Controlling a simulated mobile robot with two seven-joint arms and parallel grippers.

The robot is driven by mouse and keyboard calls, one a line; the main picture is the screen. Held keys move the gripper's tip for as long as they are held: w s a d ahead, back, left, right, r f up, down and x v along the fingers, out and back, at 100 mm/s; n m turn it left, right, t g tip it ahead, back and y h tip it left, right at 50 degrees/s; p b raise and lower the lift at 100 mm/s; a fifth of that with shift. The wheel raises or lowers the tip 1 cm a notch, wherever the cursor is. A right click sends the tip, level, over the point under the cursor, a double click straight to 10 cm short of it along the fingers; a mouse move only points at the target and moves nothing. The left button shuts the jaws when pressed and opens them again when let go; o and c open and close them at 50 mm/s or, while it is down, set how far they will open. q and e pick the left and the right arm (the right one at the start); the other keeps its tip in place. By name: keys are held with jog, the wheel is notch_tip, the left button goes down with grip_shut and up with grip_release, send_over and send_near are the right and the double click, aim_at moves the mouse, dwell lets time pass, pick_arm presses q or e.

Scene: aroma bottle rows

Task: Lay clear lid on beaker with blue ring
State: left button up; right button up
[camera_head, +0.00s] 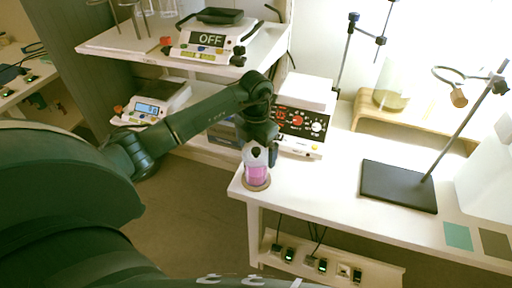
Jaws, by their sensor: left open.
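A small clear vessel with pink contents (257,176) stands upright on a round brown coaster (257,186) at the table's near left corner. My left gripper (259,156) points down right at the vessel's top and is open. A small dark knob shows at the top of the vessel, between the finger parts. Whether a clear lid lies there, and whether it is seated, is too small to tell. I cannot make out a blue ring on the vessel. My right gripper is out of view.
A hotplate-like device with dials (303,120) stands behind the gripper. A dark stand base (399,186) with a rod and ring clamp is to the right. A glass beaker (391,98) sits on a wooden riser (420,130). The white tabletop (320,185) between is clear.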

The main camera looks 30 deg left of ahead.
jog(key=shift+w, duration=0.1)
pick_arm(q)
notch_tip(320, 180, up, 13)
jog(key=shift+b, duration=0.45)
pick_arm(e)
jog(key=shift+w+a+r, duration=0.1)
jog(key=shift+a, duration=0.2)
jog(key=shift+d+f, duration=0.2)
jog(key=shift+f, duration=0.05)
